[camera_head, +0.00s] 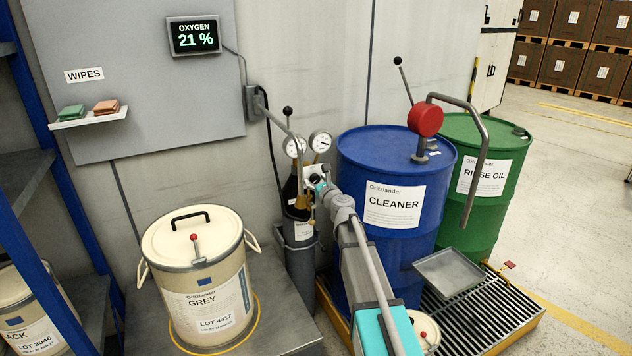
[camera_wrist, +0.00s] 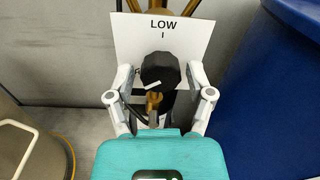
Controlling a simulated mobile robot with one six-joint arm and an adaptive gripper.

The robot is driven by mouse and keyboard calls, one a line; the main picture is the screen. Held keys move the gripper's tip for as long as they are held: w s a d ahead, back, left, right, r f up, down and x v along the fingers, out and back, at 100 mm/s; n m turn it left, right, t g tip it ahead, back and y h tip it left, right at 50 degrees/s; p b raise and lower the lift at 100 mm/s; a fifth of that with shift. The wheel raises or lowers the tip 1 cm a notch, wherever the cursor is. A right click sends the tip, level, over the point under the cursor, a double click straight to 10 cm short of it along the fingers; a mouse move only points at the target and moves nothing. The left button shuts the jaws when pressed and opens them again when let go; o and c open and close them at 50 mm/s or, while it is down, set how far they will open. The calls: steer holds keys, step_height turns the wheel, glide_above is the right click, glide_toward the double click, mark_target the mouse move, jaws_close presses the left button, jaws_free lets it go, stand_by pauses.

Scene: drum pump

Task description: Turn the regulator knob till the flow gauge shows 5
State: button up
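The black regulator knob (camera_wrist: 160,72) shows in the wrist view, with a pale mark on its lower face. A white card (camera_wrist: 162,28) reading "LOW I" stands behind it. My gripper (camera_wrist: 160,76) has one finger on each side of the knob, with gaps visible on both sides. In the head view my gripper (camera_head: 318,186) is at the regulator and hides much of it. Two round gauges, left (camera_head: 294,145) and right (camera_head: 320,141), sit above; their readings are too small to tell. A dark gas cylinder (camera_head: 299,245) stands below.
A blue CLEANER drum (camera_head: 372,255) stands close right of my arm, with a green RINSE OIL drum (camera_head: 485,200) beyond. A cream GREY drum (camera_head: 200,285) stands left. An oxygen display (camera_head: 195,36) reads 21 %.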

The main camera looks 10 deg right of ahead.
jaws_close()
